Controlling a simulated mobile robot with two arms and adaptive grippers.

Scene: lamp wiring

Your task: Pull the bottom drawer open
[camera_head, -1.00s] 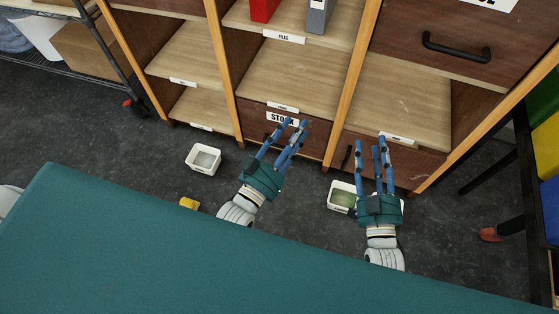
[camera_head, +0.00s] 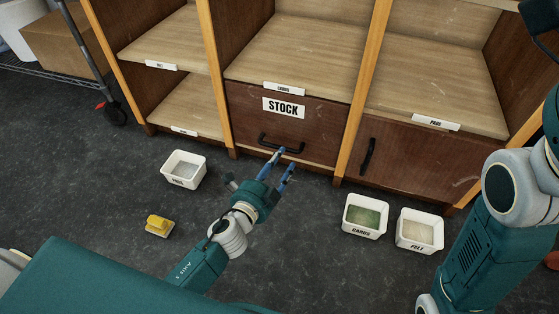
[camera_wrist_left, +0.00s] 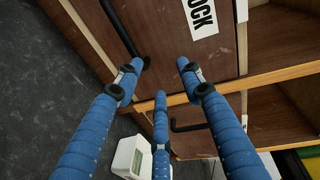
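The bottom drawer (camera_head: 318,117) is a dark wooden front with a white STOCK label (camera_head: 283,107) and a black bar handle (camera_head: 281,143). It is shut, level with the cabinet. My left gripper (camera_head: 283,157) is just in front of the handle, near its right end, with blue fingers spread. In the left wrist view the open fingers (camera_wrist_left: 160,80) point at the drawer front. The handle (camera_wrist_left: 122,28) lies beside the left fingertip there; I cannot tell whether they touch. My right arm (camera_head: 485,220) rises at the right edge; its gripper is not visible.
White bins stand on the floor: one (camera_head: 184,169) at left, the CARDS bin (camera_head: 365,217) and FELT bin (camera_head: 420,231) at right. A yellow object (camera_head: 159,225) lies at left. A closed door with a vertical handle (camera_head: 368,157) is right of the drawer. Floor before the drawer is mostly clear.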

